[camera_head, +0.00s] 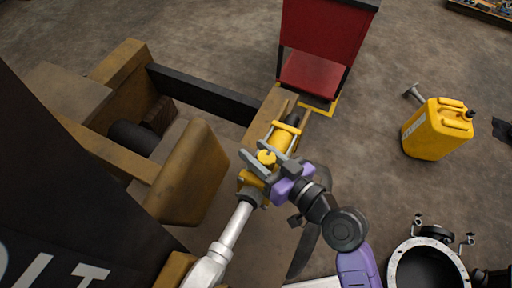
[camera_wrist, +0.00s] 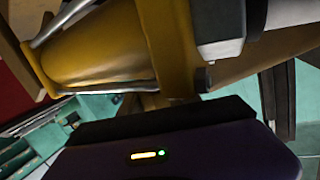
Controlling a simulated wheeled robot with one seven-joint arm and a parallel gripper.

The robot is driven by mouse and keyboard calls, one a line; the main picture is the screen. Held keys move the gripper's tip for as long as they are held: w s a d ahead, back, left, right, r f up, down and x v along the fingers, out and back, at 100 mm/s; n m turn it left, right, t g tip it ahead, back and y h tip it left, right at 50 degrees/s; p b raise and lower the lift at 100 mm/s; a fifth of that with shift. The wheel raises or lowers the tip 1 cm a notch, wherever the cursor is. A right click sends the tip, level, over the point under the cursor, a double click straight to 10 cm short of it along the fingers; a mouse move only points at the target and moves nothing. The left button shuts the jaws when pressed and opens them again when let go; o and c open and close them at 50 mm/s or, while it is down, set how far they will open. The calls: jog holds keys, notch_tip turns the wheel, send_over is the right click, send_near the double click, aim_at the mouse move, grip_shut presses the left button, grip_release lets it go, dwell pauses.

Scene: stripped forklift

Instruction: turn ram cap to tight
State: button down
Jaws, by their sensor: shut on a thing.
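The ram is a yellow cylinder (camera_head: 284,136) with a silver rod (camera_head: 234,226), lying slantwise at the middle of the head view. The yellow round ram cap (camera_head: 266,157) sits on its side, between the grey jaws of my gripper (camera_head: 263,154). My gripper is shut on the cap; its purple body lies to the lower right of it. In the wrist view the yellow ram body (camera_wrist: 95,48) fills the upper left, with thin metal rods along it. The cap itself is not clearly seen there, and any mark of its tightness cannot be read.
The forklift's brown frame (camera_head: 198,172) and dark panel stand left of the ram. A red cabinet (camera_head: 318,60) stands behind. A yellow jerrycan (camera_head: 428,135) and a round metal vessel (camera_head: 430,258) with clamps are on the right. Bare floor lies between them.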

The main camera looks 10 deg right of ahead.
aim_at(272, 167)
jog(key=shift+m+h, duration=0.3)
jog(key=shift+h, duration=0.1)
jog(key=c, duration=0.9)
grip_release()
jog(key=shift+o, duration=0.2)
jog(key=shift+d, duration=0.1)
jog(key=b+v, duration=0.2)
jog(key=v, duration=0.4)
jog(key=shift+s+d+f, duration=0.1)
jog(key=shift+s, duration=0.2)
jog(key=shift+s+d+r, duration=0.3)
jog(key=shift+s, duration=0.1)
